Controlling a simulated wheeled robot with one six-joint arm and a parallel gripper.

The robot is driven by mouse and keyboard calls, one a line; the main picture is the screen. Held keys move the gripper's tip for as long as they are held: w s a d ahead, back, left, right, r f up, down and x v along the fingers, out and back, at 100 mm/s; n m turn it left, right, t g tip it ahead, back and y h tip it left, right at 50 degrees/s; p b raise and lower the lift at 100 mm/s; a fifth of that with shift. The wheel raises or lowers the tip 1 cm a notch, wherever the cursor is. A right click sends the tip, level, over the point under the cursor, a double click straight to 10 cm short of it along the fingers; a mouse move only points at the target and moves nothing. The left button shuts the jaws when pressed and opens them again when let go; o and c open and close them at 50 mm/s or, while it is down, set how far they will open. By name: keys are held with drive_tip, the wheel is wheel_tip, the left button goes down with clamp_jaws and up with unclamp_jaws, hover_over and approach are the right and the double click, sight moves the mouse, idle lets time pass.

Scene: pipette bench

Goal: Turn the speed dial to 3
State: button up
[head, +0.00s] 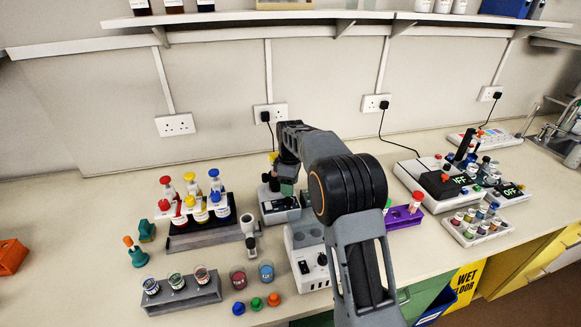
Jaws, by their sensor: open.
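My gripper (284,180) is in the middle of the bench, above a small grey-and-white device (280,204) with a dark front panel. Its fingers are small and partly hidden by my arm, but it reads as open. I see nothing held in it. A white box device (303,253) stands nearer, with round wells on top and a dark round knob (322,259) on its front, apart from the gripper. I cannot tell which device carries the speed dial, and no dial number is readable. My arm covers part of the area right of both devices.
Jars (238,277) and coloured caps stand in front. A purple rack (407,217) and a black-topped device (432,182) are to the right.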

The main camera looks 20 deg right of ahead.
wheel_tip(320, 180, up, 9)
drive_tip(key=shift+w+f, duration=0.15)
drive_tip(key=shift+w, duration=0.05)
drive_tip(key=shift+d, duration=0.1)
drive_tip(key=s+r+m+t, duration=0.35)
drive_tip(key=s+m, duration=0.25)
drive_tip(key=s, duration=0.8)
drive_tip(key=s+f+m, duration=0.3)
drive_tip(key=s, duration=0.4)
drive_tip(key=s+f+m+t, duration=0.1)
drive_tip(key=s+f+m, duration=0.2)
drive_tip(key=s, duration=0.4)
drive_tip(key=shift+s, duration=0.2)
